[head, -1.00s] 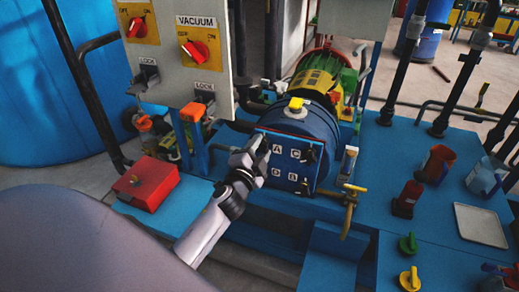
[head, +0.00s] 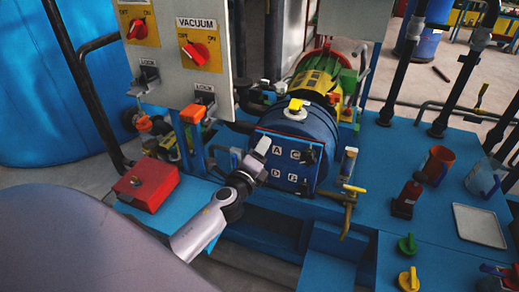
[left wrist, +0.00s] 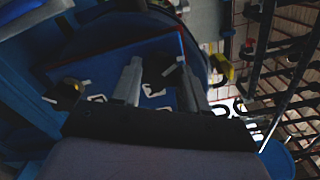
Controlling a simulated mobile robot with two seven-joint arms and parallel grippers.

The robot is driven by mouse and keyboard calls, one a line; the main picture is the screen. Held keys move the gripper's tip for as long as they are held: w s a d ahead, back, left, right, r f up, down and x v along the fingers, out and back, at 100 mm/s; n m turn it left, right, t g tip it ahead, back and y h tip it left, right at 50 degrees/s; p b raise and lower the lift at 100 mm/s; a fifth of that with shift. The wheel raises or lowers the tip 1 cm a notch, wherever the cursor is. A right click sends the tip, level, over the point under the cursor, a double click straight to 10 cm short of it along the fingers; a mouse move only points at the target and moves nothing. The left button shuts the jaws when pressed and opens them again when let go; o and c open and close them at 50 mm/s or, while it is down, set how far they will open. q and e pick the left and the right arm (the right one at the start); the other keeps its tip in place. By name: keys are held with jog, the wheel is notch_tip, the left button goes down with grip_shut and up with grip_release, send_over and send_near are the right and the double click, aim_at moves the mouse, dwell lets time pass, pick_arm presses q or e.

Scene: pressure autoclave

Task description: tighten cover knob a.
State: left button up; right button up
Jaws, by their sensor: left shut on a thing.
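The blue square cover (head: 285,170) closes the front of the dark blue cylindrical vessel (head: 300,125). It bears the labels A, C, D and B, with dark knobs along its edge. My left gripper (head: 262,146) is at the cover's upper left, beside label A, and is shut on cover knob a. The fingers hide that knob in the head view. In the left wrist view the two fingers (left wrist: 160,84) reach over the blue cover, with dark, pale-tipped knobs nearby; that view is dim. My right gripper is not in view.
A grey panel (head: 180,75) with red switches stands at upper left, above a red box (head: 146,184). A yellow-handled valve (head: 350,195) is right of the cover. Cups, a white tray (head: 480,225) and loose knobs sit on the blue deck at right.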

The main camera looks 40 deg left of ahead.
pick_arm(q)
jog(key=m+p, duration=0.1)
jog(key=m, duration=0.4)
jog(key=shift+f+m, duration=0.1)
jog(key=shift+m, duration=0.3)
dwell(0.4)
jog(key=o, duration=1.1)
jog(key=shift+c, duration=0.2)
jog(key=v, duration=0.7)
jog(key=shift+s, duration=0.15)
